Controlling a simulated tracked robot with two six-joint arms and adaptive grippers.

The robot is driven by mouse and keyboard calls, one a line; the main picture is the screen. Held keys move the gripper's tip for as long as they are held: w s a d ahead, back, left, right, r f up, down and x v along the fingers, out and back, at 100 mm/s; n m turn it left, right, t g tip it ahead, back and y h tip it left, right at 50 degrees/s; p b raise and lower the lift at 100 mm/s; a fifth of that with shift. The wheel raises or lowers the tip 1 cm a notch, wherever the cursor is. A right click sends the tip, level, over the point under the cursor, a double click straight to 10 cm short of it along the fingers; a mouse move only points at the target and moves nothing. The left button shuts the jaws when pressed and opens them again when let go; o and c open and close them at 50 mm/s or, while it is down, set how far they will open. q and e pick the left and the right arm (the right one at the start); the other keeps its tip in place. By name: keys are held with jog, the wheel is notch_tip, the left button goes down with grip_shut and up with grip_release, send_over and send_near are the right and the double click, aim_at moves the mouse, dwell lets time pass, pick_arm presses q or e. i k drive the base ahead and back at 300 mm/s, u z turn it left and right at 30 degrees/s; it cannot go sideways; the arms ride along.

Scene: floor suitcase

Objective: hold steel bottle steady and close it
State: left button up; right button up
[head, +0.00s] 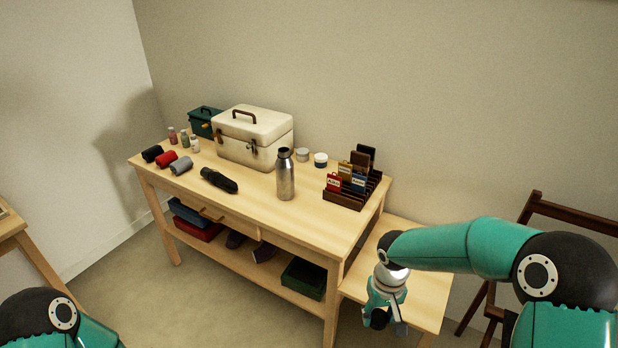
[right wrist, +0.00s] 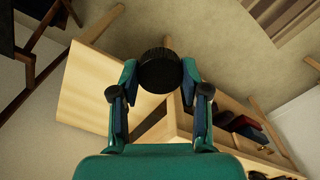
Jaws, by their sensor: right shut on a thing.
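The steel bottle (head: 285,178) stands upright on the wooden table, near its front edge; its top looks dark, and I cannot tell its opening clearly. My right gripper (head: 386,320) is low at the right, over the small side table and apart from the bottle. It is shut on a round black ribbed cap (right wrist: 160,71), which sits between the fingertips in the right wrist view. Only a part of my left arm shows at the lower left of the head view; its gripper is out of view.
A cream case (head: 254,137), a dark teal box (head: 204,122) and small bottles stand at the back left. A black folded umbrella (head: 219,180) lies left of the bottle. A card rack (head: 345,200) and two jars are right of it. A dark wooden chair (head: 535,205) stands far right.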

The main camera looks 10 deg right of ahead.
aim_at(284, 164)
jog(key=z, duration=0.1)
jog(key=i, duration=1)
jog(key=u, duration=0.05)
